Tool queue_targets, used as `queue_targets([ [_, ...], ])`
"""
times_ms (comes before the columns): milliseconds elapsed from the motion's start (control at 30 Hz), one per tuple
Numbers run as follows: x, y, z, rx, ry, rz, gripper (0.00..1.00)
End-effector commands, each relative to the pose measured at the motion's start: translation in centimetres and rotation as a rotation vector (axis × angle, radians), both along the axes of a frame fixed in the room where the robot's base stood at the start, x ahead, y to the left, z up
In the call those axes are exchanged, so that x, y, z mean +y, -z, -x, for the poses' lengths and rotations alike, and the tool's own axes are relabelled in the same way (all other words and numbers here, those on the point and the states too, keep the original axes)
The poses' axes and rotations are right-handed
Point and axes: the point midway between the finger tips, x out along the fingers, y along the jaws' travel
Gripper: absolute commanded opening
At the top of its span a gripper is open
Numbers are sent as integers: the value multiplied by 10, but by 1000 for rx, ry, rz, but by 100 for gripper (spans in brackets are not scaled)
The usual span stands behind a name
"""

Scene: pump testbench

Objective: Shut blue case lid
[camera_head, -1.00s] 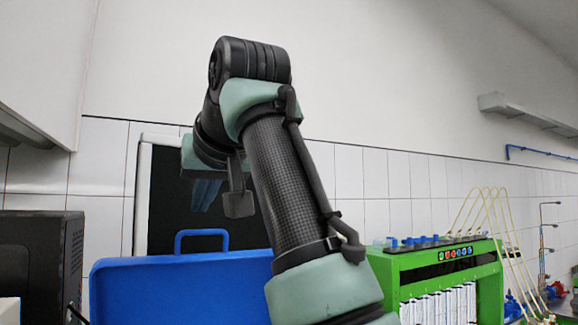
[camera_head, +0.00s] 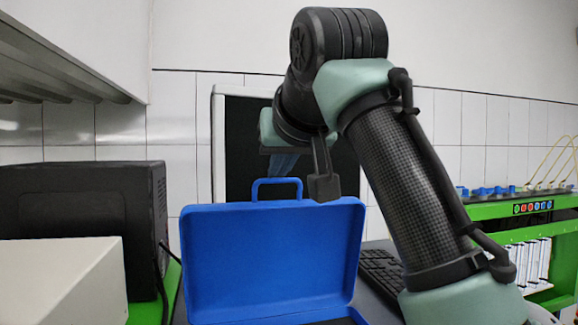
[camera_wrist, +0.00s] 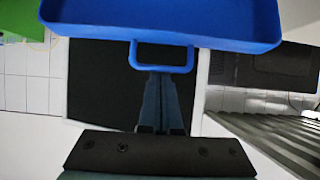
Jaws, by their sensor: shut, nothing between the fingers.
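The blue case (camera_head: 275,265) stands open on the bench, its lid raised upright with the handle (camera_head: 276,182) on its top edge. My gripper (camera_head: 283,165) is behind and just above the lid's top edge, partly hidden by my arm. In the wrist view the blue lid (camera_wrist: 165,22) and its handle (camera_wrist: 162,68) lie just beyond the fingertips of my gripper (camera_wrist: 160,128). The fingers are shut and empty. I cannot tell whether they touch the handle.
A dark monitor (camera_head: 240,130) stands behind the case. A black box-like device (camera_head: 90,210) and a pale box (camera_head: 60,280) are at left. A black keyboard (camera_head: 382,272) lies right of the case. The green testbench rack (camera_head: 515,215) stands at right.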

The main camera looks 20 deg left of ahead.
Motion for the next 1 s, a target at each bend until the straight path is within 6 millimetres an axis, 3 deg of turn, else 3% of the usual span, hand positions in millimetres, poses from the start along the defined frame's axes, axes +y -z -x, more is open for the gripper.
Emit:
queue_targets([
  [467, -9, 9, 13, -110, 0, -73, 0],
  [667, -19, 20, 28, -240, -1, -163, 0],
  [1000, -41, 37, 60, -274, -1, -186, 0],
])
